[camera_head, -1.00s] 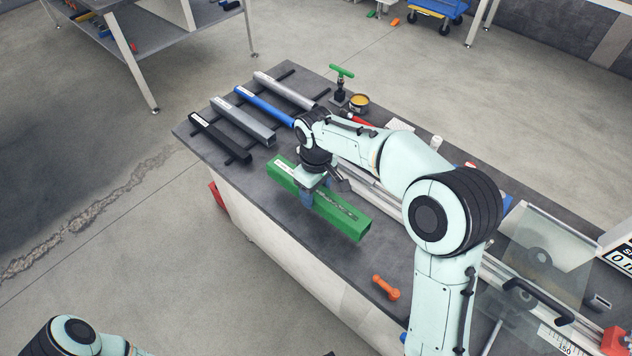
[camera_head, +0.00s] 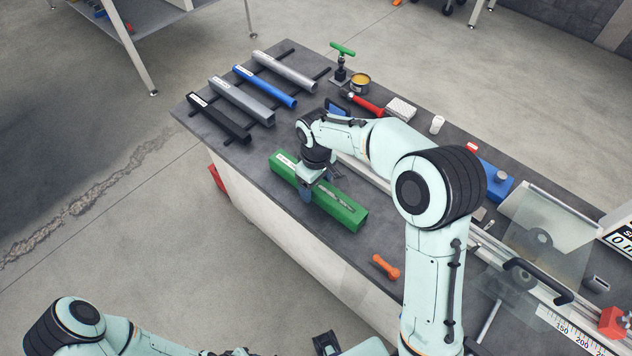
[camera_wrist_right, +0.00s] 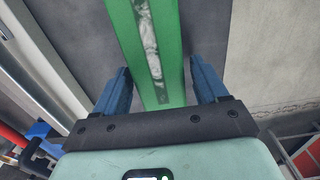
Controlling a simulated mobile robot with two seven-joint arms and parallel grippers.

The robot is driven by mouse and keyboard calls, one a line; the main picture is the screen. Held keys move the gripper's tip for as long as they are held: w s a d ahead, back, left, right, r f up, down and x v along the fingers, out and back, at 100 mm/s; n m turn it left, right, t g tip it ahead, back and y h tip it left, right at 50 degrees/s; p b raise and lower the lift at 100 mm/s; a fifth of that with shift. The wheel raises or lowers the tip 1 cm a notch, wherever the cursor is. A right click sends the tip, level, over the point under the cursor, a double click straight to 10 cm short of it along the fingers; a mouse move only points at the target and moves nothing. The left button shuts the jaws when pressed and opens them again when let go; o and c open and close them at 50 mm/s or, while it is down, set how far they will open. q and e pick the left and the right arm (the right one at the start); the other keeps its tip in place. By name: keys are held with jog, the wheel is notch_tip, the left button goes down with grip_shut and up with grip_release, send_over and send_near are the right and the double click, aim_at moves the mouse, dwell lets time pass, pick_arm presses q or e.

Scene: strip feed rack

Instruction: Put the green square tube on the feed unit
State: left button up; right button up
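The green square tube (camera_head: 345,211) lies lengthwise near the bench's front edge, with a white label at its far end and a slot along its top. My right gripper (camera_head: 318,190) is over its middle. In the right wrist view the tube (camera_wrist_right: 160,62) runs between the two blue fingers of my right gripper (camera_wrist_right: 159,75), with a visible gap at the right finger, so the gripper looks open around it. The feed unit seems to be the long metal rail (camera_head: 374,179) behind the tube, partly hidden by my right arm. My left gripper (camera_head: 325,344) is mostly cut off at the bottom edge.
Black (camera_head: 219,118), grey (camera_head: 243,101), blue (camera_head: 265,86) and silver (camera_head: 285,71) tubes lie on bars at the far left. An orange handle (camera_head: 385,267) lies near the front edge. A clear guard (camera_head: 548,235) stands at right. A red-handled tool (camera_head: 365,104) lies behind the rail.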

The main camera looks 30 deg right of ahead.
pick_arm(q)
jog(key=shift+r, duration=0.1)
pick_arm(e)
jog(key=shift+o, duration=0.3)
jog(key=shift+r, duration=0.15)
pick_arm(q)
jog(key=shift+w+r+p, duration=0.6)
jog(key=shift+r+p, duration=0.2)
jog(key=shift+r, duration=0.15)
pick_arm(e)
notch_tip(320, 180, up, 12)
